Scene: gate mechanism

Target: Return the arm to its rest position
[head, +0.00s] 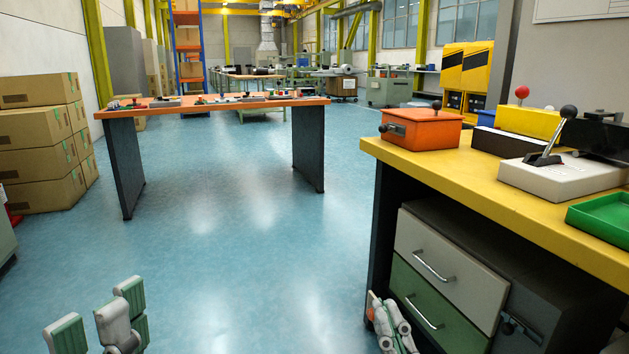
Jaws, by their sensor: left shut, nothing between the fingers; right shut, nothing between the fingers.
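My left gripper (112,318) shows at the bottom left, low over the blue floor, shut and empty. It is white and grey with green pads, and the rest of its arm is out of view. My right gripper (390,322) is at the bottom centre-right, below the yellow tabletop, in front of the left edge of the drawer cabinet. It is shut and empty; whether it touches the cabinet I cannot tell. On the yellow workbench (468,190) a light grey box (565,180) carries a lever (548,145) with a black ball knob. Both grippers are apart from it.
An orange box (420,131), a yellow block (527,121) and a green tray (603,218) also stand on the workbench. The drawer cabinet (450,262) is underneath. An orange-topped table (215,105) stands behind, with cartons (40,160) at left. The blue floor between is clear.

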